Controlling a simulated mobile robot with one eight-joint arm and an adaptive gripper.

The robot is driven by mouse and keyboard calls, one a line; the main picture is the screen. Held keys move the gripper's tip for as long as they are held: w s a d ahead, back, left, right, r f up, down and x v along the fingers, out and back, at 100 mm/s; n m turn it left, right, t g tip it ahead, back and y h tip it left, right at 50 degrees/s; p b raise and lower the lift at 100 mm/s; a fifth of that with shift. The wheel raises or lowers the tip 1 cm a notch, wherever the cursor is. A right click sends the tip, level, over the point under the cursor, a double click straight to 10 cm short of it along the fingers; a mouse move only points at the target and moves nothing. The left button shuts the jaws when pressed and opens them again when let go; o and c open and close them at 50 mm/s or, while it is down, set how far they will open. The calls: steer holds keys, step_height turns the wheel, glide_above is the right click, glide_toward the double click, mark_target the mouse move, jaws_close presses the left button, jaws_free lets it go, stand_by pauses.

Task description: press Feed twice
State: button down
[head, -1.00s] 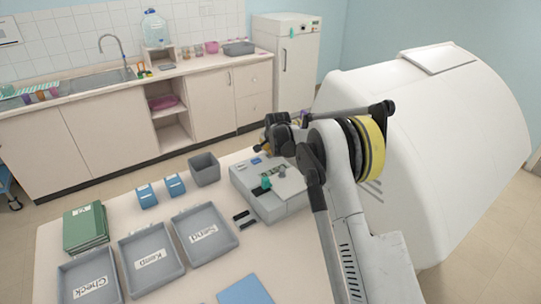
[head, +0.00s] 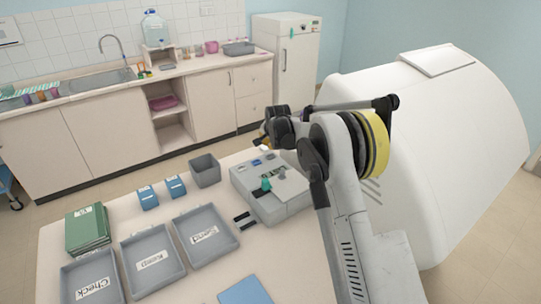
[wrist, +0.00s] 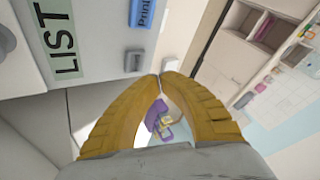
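The grey machine (head: 243,181) sits on the table with small buttons along its back part. In the wrist view its grey face (wrist: 105,20) shows a green LIST label (wrist: 62,40) and a blue button marked Print (wrist: 142,12). A small grey-blue button-like part (wrist: 133,61) lies near its edge, with no readable label. I cannot read the word Feed anywhere. My gripper (wrist: 161,77) has tan fingers with their tips together, apparently holding nothing. The tips appear just beside the small part, though contact cannot be judged. In the head view my arm partly hides the machine's right side.
Three grey trays, including one labelled Check (head: 92,283), lie left of the machine. A large white rounded machine (head: 430,150) fills the right side.

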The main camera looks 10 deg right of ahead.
mark_target(269, 154)
steer(key=shift+r+p, duration=0.5)
steer(key=shift+r, duration=1.05)
steer(key=shift+s+r, duration=0.2)
steer(key=shift+r, duration=0.05)
steer(key=s+r+n+b, duration=0.2)
steer(key=s+r+b, duration=0.25)
steer(key=s, duration=0.85)
steer(key=s+r+n+b, duration=0.3)
steer(key=s+r, duration=0.3)
steer(key=s, duration=0.8)
steer(key=s+f+n+b, duration=0.2)
steer(key=s+f, duration=0.4)
steer(key=s, duration=0.7)
steer(key=s+f+n+b, duration=0.2)
steer(key=s+f, duration=0.4)
steer(key=s, duration=0.7)
steer(key=shift+s+d+b, duration=0.15)
steer(key=shift+s+b, duration=0.15)
steer(key=shift+b, duration=0.6)
